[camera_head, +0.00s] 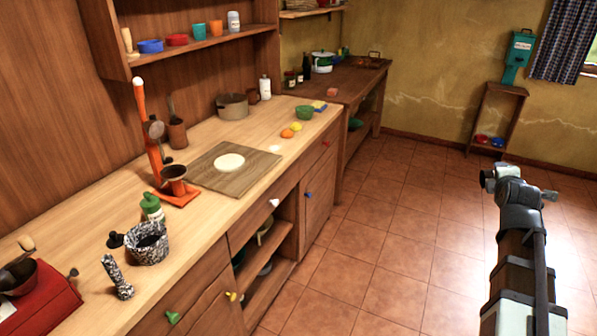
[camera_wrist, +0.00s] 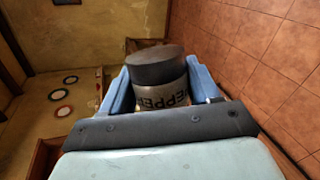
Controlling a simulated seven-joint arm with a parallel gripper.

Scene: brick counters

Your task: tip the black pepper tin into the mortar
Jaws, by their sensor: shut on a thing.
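My gripper (camera_wrist: 160,84) is shut on the pepper tin (camera_wrist: 157,92) in the wrist view, with a blue finger on each side. The tin has a dark lid and a pale band lettered "PEPPER"; its lower part is hidden by the gripper. In the head view my arm's end (camera_head: 510,185) is at the right, over the open floor, far from the mortar. The speckled black-and-white mortar (camera_head: 147,250) stands on the near left counter.
A green-topped bottle (camera_head: 151,206) is close behind the mortar. An orange stand with a brown cup (camera_head: 174,181) is beyond it, near a wooden board (camera_head: 205,172). A red box-like appliance (camera_head: 45,300) is at the near left. The tiled floor between arm and counter is clear.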

